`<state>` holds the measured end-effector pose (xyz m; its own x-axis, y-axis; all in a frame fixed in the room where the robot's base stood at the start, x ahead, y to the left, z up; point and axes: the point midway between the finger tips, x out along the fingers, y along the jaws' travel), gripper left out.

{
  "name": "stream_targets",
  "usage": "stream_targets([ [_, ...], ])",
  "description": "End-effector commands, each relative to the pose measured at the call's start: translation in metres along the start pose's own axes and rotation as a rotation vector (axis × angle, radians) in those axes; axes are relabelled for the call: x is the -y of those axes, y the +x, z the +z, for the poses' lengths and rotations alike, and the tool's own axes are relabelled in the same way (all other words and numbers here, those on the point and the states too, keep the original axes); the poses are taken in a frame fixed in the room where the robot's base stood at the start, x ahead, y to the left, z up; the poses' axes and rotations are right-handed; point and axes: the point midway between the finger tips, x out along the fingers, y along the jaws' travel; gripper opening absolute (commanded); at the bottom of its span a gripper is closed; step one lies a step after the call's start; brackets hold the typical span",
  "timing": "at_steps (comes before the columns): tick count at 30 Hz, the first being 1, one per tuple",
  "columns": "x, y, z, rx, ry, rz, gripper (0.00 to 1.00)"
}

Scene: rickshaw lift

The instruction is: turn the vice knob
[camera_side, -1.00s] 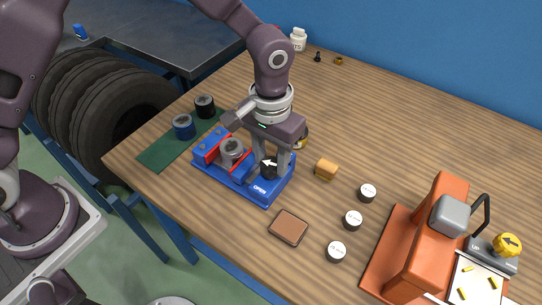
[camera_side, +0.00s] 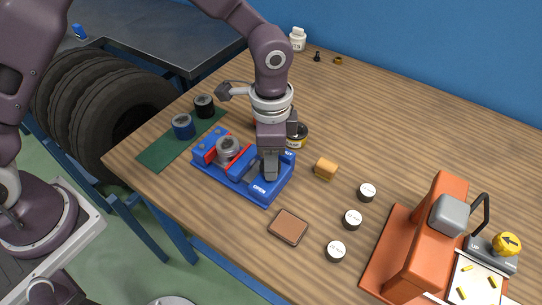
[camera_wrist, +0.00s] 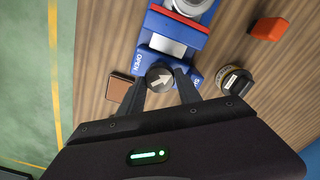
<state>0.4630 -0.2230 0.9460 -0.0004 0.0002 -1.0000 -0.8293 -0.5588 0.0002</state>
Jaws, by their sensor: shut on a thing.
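The blue vice (camera_side: 213,173) sits on the table with red-faced jaws and a grey ring-shaped part (camera_side: 228,150) between them. Its dark round knob (camera_wrist: 160,78) carries a white arrow, which points up and to the right in the wrist view. The word OPEN is left of the knob there; a partly covered label is on the right. My gripper (camera_side: 270,172) points down over the vice's near right end. In the wrist view my gripper (camera_wrist: 160,84) has one finger on each side of the knob, shut on it. In the side view the near finger hides the knob.
A jar (camera_side: 298,136) stands close behind the vice. An orange-tan block (camera_side: 326,169), a brown-topped square (camera_side: 289,227) and several white-topped discs (camera_side: 352,219) lie to the right. A green mat (camera_side: 160,152) with two cylinders is on the left.

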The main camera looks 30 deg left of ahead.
Motion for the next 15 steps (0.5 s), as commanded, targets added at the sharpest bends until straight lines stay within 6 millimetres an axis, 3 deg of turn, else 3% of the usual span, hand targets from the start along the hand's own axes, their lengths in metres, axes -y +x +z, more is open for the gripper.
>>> stream_targets([
  [15, -0.0001, -0.0008, -0.0005, -0.002, 0.481, -0.001, 0.00],
])
